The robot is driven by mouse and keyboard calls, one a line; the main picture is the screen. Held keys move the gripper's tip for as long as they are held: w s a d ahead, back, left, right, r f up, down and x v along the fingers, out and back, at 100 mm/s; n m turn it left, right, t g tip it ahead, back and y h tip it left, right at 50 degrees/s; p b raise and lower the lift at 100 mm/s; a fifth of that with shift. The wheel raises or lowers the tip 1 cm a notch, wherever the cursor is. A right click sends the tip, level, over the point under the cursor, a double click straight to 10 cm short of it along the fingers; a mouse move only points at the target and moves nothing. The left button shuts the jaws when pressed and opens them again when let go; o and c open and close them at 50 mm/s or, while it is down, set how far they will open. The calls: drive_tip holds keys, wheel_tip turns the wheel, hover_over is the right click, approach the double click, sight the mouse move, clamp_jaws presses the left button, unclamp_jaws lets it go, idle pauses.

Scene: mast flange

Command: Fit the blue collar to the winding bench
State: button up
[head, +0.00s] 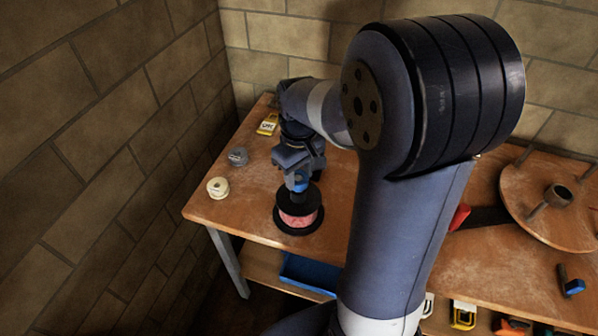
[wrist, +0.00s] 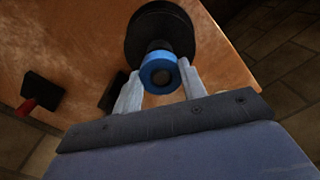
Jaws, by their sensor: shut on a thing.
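The blue collar (wrist: 160,72) is a ring between the two pale fingers of my gripper (wrist: 161,80), which is shut on it. A round grey-brown end shows in the collar's hole. Beyond it in the wrist view are a dark hub and a black disc (wrist: 150,28). In the head view, my gripper (head: 298,185) points down over a spool with black flanges and a pink-red winding (head: 299,217), on the near left part of the wooden bench (head: 252,218). The collar is small there, just above the spool's top flange. I cannot tell whether it touches the spool.
A cream roll (head: 218,188), a grey ring (head: 238,156) and a yellow item (head: 267,124) lie left of my arm. A wooden disc with pegs (head: 535,222) and a blue-black tool (head: 570,281) are at right. A brick wall (head: 105,165) stands at left.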

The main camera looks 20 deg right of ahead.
drive_tip(key=shift+f+b, duration=0.7)
drive_tip(key=shift+f, duration=0.3)
drive_tip(key=o, duration=1.1)
drive_tip(key=shift+r, duration=0.1)
drive_tip(key=shift+c, duration=0.2)
drive_tip(key=shift+r, duration=0.1)
wheel_tip(320, 180, up, 11)
drive_tip(key=shift+f, duration=0.2)
wheel_tip(320, 180, down, 10)
drive_tip(key=shift+f+p, duration=0.1)
drive_tip(key=shift+p, duration=0.3)
drive_tip(key=shift+r, duration=0.25)
